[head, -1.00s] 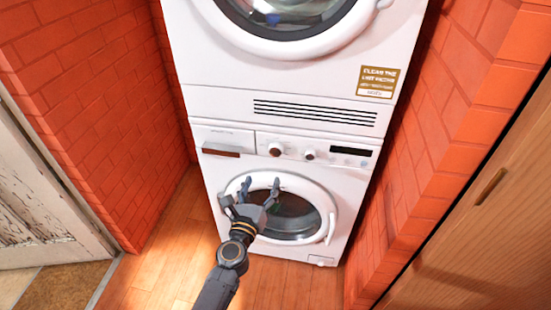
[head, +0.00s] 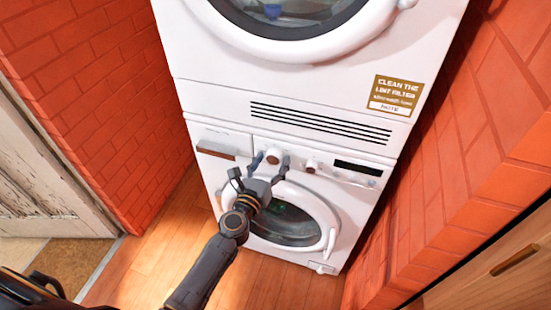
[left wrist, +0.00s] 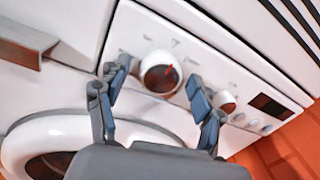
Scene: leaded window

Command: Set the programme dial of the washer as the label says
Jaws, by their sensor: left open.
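The washer (head: 232,172) is the lower white machine. Its programme dial (head: 273,156) is the larger white-rimmed, brown-faced knob; it also shows in the left wrist view (left wrist: 161,74). There a red pointer on its face tilts slightly right of the panel's upward direction, and small grey marks surround it, too blurred to read. My left gripper (head: 270,164) is open, its fingertips on either side of the dial in both views; I cannot tell whether they touch it. A gold-and-white label (head: 397,95) on the upper machine reads "CLEAN THE LINT FILTER", with "NOTE" below. My right gripper is not in view.
A smaller knob (head: 312,166) sits right of the dial, then a dark display (head: 358,168). The washer's round door (head: 327,213) is below and the drawer (head: 216,150) to the left. Brick walls (head: 75,80) flank the machines closely. Wooden floor (head: 150,265) is clear in front.

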